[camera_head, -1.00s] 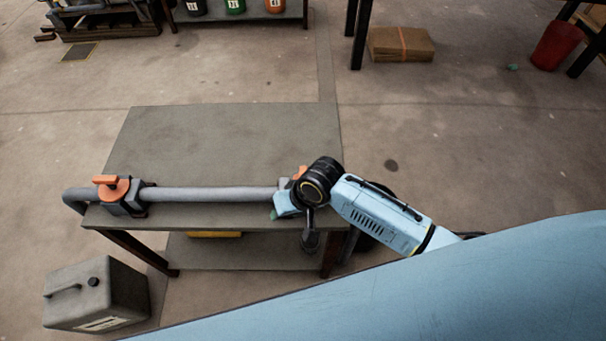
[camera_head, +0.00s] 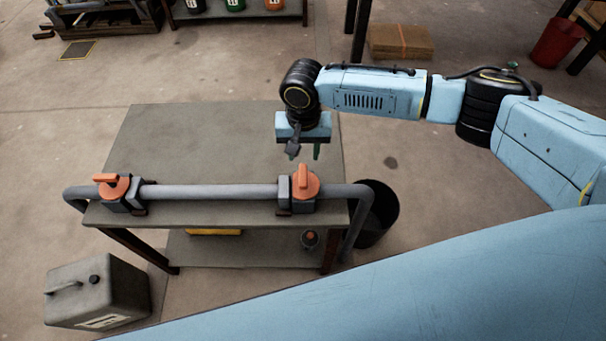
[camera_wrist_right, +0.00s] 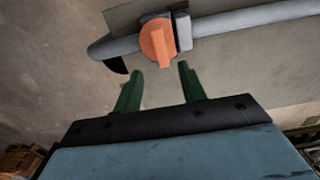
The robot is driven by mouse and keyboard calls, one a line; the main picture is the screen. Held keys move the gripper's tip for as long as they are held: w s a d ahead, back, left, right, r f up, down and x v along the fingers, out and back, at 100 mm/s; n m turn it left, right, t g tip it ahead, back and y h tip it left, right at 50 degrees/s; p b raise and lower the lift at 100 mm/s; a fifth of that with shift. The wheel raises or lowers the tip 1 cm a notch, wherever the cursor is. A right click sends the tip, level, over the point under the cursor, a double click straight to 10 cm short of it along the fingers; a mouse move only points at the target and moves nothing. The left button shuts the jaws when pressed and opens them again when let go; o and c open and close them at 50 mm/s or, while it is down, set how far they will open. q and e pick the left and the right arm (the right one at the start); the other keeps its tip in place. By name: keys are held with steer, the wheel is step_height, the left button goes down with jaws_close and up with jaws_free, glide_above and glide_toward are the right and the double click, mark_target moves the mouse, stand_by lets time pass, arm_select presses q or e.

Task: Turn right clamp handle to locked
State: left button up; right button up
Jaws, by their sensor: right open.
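The right clamp (camera_head: 299,203) sits on the grey pipe near its right bend. Its orange handle (camera_head: 303,181) points across the pipe, toward the far side of the table. My right gripper (camera_head: 304,153) hangs beyond the pipe, over the table, clear of the handle. In the right wrist view the green fingers of the gripper (camera_wrist_right: 160,70) are spread and empty, and the orange handle (camera_wrist_right: 161,48) shows ahead of the gap between them. The left clamp's orange handle (camera_head: 110,184) lies roughly along the pipe. My left gripper is out of view.
The pipe (camera_head: 210,193) runs along the near edge of the table (camera_head: 215,135), whose far part is bare. A black bin (camera_head: 380,215) stands at the table's right. A grey canister (camera_head: 97,290) stands on the floor at the near left.

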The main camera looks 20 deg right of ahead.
mark_target(303, 174)
step_height(303, 174, down, 11)
steer(key=shift+r+b, duration=0.1)
steer(key=shift+b, duration=0.75)
jaws_close()
